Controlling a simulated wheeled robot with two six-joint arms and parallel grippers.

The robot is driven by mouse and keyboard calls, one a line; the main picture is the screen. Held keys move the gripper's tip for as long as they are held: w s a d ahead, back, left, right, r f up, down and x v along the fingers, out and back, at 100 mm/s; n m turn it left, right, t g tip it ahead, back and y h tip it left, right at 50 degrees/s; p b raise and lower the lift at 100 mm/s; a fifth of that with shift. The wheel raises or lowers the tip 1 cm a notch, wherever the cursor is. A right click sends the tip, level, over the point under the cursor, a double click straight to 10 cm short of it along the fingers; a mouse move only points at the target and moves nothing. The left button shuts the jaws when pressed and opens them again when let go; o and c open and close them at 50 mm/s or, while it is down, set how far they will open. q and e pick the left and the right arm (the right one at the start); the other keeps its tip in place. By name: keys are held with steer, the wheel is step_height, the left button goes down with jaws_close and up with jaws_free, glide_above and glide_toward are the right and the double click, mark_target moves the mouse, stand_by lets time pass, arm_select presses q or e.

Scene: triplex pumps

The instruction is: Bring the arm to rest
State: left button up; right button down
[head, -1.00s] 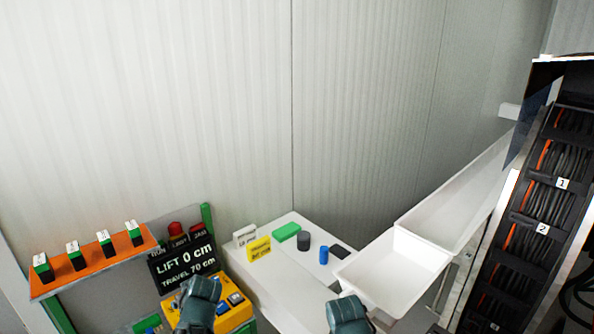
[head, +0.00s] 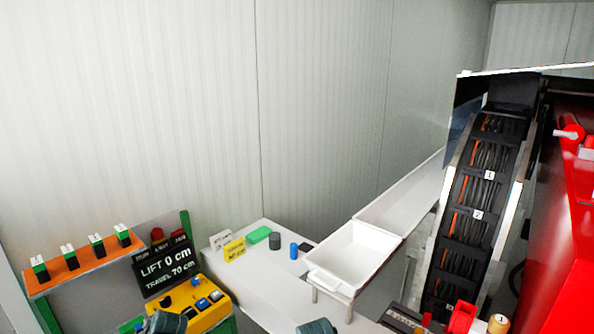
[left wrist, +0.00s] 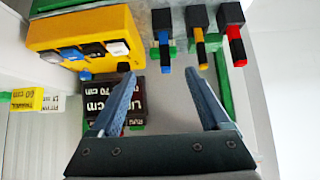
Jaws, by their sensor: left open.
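My left gripper (left wrist: 162,78) shows in the left wrist view with its two blue-grey fingers spread wide and nothing between them. Beyond the fingers are the yellow control box (left wrist: 85,32) and the black lift display (left wrist: 108,100); whether the fingers touch either cannot be told, but a gap appears. In the head view only rounded dark teal parts of my arms show at the bottom edge, one below the yellow box and one below the white table. My right gripper is not in view.
The yellow box (head: 190,303) and the display reading LIFT 0 cm (head: 163,268) stand left. An orange shelf (head: 82,263) holds several green-black blocks. A white table (head: 265,295), white bins (head: 352,255), a cable chain (head: 475,220) and a red machine (head: 560,250) fill the right.

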arm_select(q)
steer(key=s+d+f+m+g+h, duration=0.1)
steer(key=s+d+m, duration=0.3)
steer(key=d, duration=0.6)
steer(key=s+d+f+m+g+h, duration=0.2)
steer(key=s+d+f+m+g, duration=0.1)
steer(key=d, duration=0.8)
steer(key=s+d+f+m+g+h, duration=0.2)
steer(key=s+d+m, duration=0.3)
steer(key=d, duration=0.5)
steer(key=shift+s+d+f+m+b, duration=0.2)
steer(key=shift+s+f+m+b, duration=0.15)
steer(key=shift+f+m, duration=0.3)
steer(key=shift+r, duration=0.1)
